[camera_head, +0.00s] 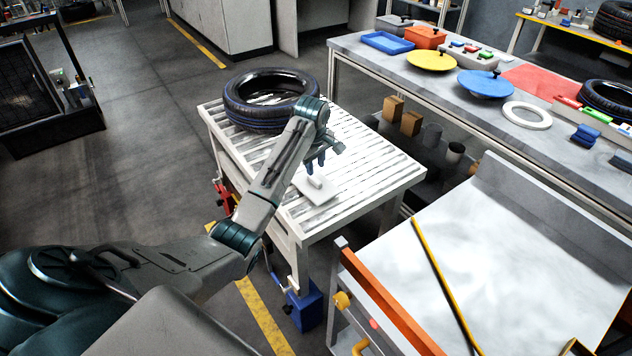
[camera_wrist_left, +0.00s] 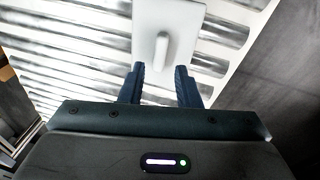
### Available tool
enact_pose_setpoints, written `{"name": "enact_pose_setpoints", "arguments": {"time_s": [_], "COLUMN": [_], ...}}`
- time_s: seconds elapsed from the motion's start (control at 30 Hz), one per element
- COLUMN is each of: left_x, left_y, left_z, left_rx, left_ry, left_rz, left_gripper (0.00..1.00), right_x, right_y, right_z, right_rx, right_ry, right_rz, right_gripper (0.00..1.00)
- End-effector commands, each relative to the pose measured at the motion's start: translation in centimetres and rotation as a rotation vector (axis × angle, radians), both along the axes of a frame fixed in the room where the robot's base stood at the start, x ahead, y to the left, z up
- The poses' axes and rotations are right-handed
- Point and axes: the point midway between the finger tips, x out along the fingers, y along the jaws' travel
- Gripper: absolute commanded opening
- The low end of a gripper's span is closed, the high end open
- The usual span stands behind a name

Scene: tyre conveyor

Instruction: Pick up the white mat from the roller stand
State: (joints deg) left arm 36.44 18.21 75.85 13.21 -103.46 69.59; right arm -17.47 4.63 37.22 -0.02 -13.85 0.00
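The white mat (camera_head: 319,190) lies flat on the roller stand (camera_head: 372,192), near its front edge, with a raised white handle (camera_head: 314,181) in its middle. My left gripper (camera_head: 316,165) is just above the handle, fingers pointing down. In the left wrist view the mat (camera_wrist_left: 184,18) and its handle (camera_wrist_left: 161,50) show ahead of the fingers. The two blue fingers (camera_wrist_left: 160,84) are apart with nothing between them, and the handle lines up with the gap. My right gripper is not in view.
A black tyre (camera_head: 238,103) lies on the far left part of the stand. A long workbench (camera_head: 345,50) with pans, boxes and a white ring (camera_head: 527,115) stands behind. A grey-topped table with an orange bar (camera_head: 392,305) is at the right front.

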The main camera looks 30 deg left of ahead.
Motion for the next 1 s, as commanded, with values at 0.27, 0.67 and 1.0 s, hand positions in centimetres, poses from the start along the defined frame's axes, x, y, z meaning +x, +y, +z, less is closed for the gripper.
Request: {"name": "enact_pose_setpoints", "arguments": {"time_s": [0.27,0.67,1.0], "left_x": [0.3,0.9,0.9], "left_y": [0.4,1.1,1.2], "left_z": [-2.3,-6.5,-6.5], "left_rx": [0.0,-0.001,0.0], "left_ry": [0.003,0.0,-0.001], "left_rz": [0.0,-0.002,-0.002], "left_gripper": [0.3,0.3,0.0], "right_x": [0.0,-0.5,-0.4], "right_y": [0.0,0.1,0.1], "right_z": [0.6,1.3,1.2], "right_rx": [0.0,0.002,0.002], "right_ry": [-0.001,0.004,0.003], "right_rz": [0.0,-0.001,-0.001], "right_gripper": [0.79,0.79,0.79]}}
